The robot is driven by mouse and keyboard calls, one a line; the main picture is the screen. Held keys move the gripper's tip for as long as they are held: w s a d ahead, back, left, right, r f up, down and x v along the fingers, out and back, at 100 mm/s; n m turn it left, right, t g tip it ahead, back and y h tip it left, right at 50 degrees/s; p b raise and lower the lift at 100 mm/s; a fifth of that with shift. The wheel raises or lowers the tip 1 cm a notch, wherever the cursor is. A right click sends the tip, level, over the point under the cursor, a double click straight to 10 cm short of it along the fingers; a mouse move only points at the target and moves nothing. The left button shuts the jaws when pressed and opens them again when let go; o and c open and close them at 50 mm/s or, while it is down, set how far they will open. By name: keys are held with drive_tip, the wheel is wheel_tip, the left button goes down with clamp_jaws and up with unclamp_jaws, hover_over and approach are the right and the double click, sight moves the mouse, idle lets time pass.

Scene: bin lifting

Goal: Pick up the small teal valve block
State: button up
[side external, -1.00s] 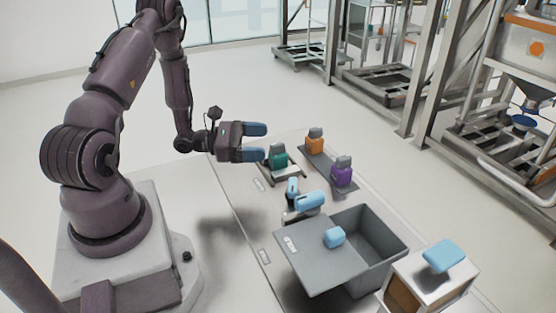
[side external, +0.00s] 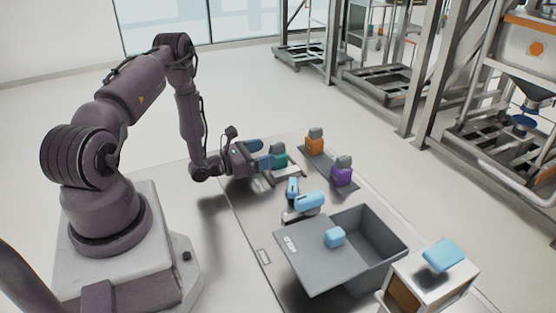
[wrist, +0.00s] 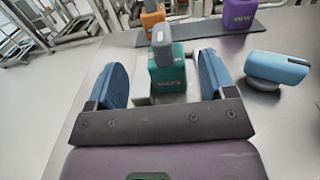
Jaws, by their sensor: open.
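The small teal valve block (side external: 279,158) has a grey top and stands upright on a low grey tray (side external: 289,173) at the back left of the table. In the wrist view the teal block (wrist: 167,75) is ahead of my gripper, roughly midway between its two blue fingers. My gripper (side external: 262,155) is open and low, level with the block. In the wrist view my gripper (wrist: 160,80) has nothing in it. I cannot tell how far the fingertips reach past the block's near face.
An orange block (side external: 315,143) and a purple block (side external: 342,174) stand on a dark strip behind. A light blue-topped device (side external: 309,201) is nearby. A box (side external: 405,292) stands front right.

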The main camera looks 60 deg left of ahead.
sight(270, 151)
drive_tip(key=w, duration=0.5)
drive_tip(key=shift+d+r, duration=0.15)
drive_tip(key=shift+d, duration=0.05)
drive_tip(key=c, duration=1.1)
